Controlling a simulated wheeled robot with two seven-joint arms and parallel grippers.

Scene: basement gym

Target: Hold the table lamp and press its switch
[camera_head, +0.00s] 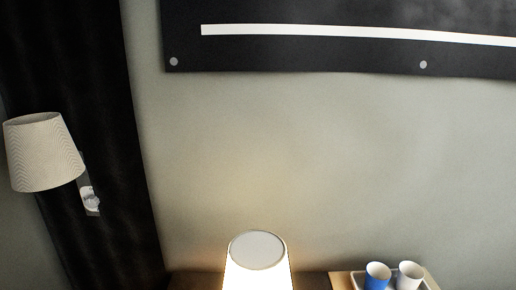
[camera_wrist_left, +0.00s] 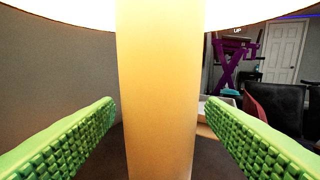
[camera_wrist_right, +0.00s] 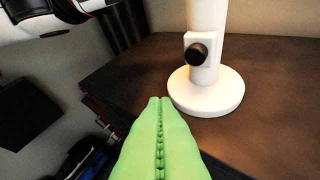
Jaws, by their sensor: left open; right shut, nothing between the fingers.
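The table lamp (camera_head: 257,275) stands at the bottom of the head view, its shade glowing. In the left wrist view its pale post (camera_wrist_left: 157,60) rises between the two green fingers of my left gripper (camera_wrist_left: 161,106), which is open with a gap on each side of the post. In the right wrist view the lamp's white round base (camera_wrist_right: 207,98) stands on a dark tabletop. The black round switch knob (camera_wrist_right: 197,54) sits on a small block low on the post. My right gripper (camera_wrist_right: 160,101) is shut and empty, its tips in front of the base, below and left of the knob.
A tray (camera_head: 345,280) with a blue cup (camera_head: 377,275) and a white cup (camera_head: 409,275) stands right of the lamp. A wall lamp (camera_head: 42,152) hangs at the left. The dark tabletop (camera_wrist_right: 285,75) right of the base is clear.

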